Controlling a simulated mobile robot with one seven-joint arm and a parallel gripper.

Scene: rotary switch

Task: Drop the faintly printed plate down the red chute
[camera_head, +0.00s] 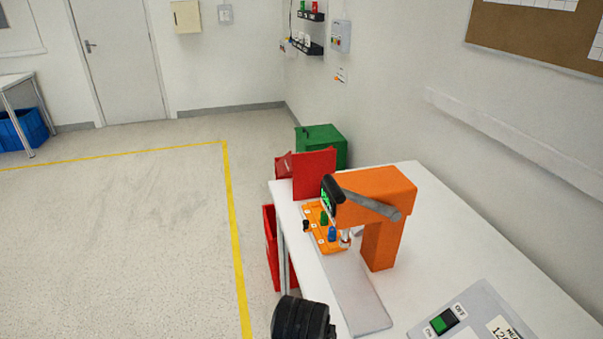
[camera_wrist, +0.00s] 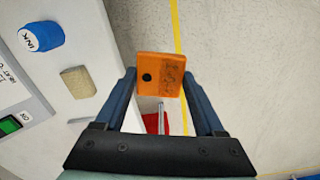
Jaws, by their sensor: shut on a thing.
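My gripper (camera_wrist: 160,85) is shut on a small orange plate (camera_wrist: 149,62), gripped between its two fingertips. The plate has a black round spot on the left and a dark, smudgy print on the right. In the wrist view it is held above the pale floor, beyond the table's edge. In the head view the plate does not show. A red upright panel, which looks like the red chute (camera_head: 315,176), stands at the far end of the white table (camera_head: 440,235). A red bin (camera_head: 270,245) stands by the table's left side.
An orange machine (camera_head: 381,190) with a grey lever stands on the table by an orange fixture (camera_head: 322,242). A control box (camera_head: 460,318) with a green switch is at the near right. A blue ink jar (camera_wrist: 42,36) and tan block (camera_wrist: 79,82) are near my gripper. A green bin (camera_head: 322,143) stands behind.

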